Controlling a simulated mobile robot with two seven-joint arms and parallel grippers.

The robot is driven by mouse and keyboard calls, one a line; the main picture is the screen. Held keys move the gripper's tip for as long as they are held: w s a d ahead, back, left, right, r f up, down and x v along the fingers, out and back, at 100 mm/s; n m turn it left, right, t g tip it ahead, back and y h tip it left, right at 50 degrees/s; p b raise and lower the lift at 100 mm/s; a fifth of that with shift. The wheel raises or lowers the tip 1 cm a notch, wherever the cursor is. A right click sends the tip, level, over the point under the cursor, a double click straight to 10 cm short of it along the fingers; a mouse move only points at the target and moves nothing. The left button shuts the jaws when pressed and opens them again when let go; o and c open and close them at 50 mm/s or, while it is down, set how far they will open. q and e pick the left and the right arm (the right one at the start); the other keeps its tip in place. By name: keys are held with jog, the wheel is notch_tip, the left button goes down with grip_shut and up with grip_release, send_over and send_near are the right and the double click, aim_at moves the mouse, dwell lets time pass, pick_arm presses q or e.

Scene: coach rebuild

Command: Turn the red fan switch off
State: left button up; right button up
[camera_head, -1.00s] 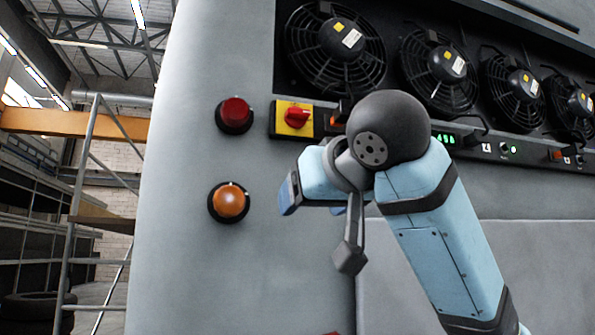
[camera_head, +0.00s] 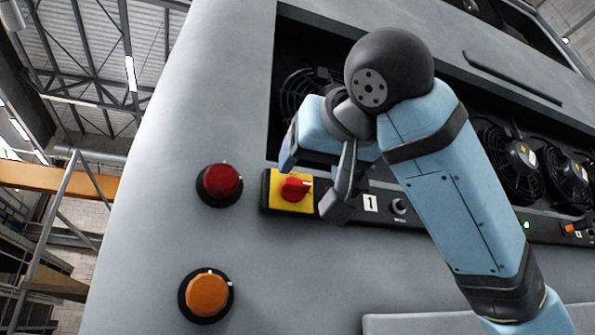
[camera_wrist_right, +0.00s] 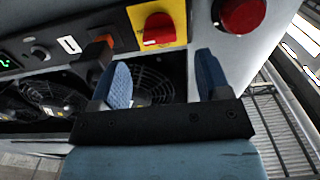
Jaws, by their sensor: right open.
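The red rotary switch (camera_head: 294,189) sits on a yellow plate (camera_head: 290,205) at the left end of the control strip under the fans. Its handle lies roughly sideways, with a white mark at its right end in the head view. It also shows at the top of the right wrist view (camera_wrist_right: 158,29). My right gripper (camera_head: 290,150) is just above the switch in the head view. In the wrist view its two blue fingers (camera_wrist_right: 163,72) are spread and empty, with the switch beyond the gap between them. My left gripper is not in view.
A red button (camera_head: 220,184) and an orange button (camera_head: 207,294) stick out of the grey panel left of the switch. An orange rocker (camera_wrist_right: 99,48) sits beside the yellow plate. Several fans (camera_head: 515,165) are recessed above the strip, partly hidden by my right arm.

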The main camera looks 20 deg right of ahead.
aim_at(299, 182)
jog(key=w+p, duration=0.2)
jog(key=w, duration=0.3)
jog(key=shift+w+r, duration=0.15)
jog(key=shift+w, duration=0.15)
jog(key=shift+w+a, duration=0.1)
jog(key=shift+w, duration=0.45)
jog(key=shift+s, duration=0.1)
jog(key=c, duration=0.9)
